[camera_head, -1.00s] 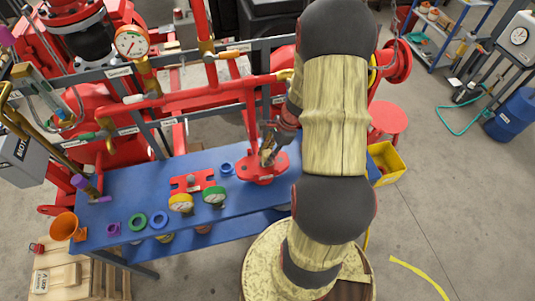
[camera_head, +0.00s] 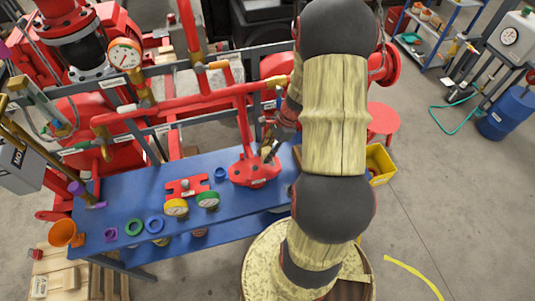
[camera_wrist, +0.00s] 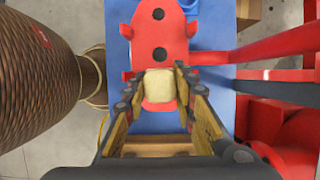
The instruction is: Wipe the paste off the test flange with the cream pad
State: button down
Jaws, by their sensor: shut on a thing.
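The red test flange (camera_head: 250,172) lies on the blue bench, with dark round spots on its face. In the wrist view the flange (camera_wrist: 160,32) shows at top centre. My gripper (camera_head: 268,152) is over the flange's right part. In the wrist view my gripper (camera_wrist: 160,84) is shut on the cream pad (camera_wrist: 159,83). The pad is squarish and pale and sits between the fingertips, over the flange's near end. I cannot tell whether it touches the flange. No paste can be made out; the face under the pad is hidden.
The blue bench (camera_head: 110,196) also holds a red block (camera_head: 187,187), a yellow gauge (camera_head: 176,208), a green gauge (camera_head: 208,200) and several rings. A red pipe (camera_head: 243,125) rises close behind the flange. A yellow bin (camera_head: 380,163) stands right of the bench.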

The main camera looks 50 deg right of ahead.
aim_at(265, 150)
jog(key=shift+r+p, duration=1.45)
jog(key=shift+r, duration=0.6)
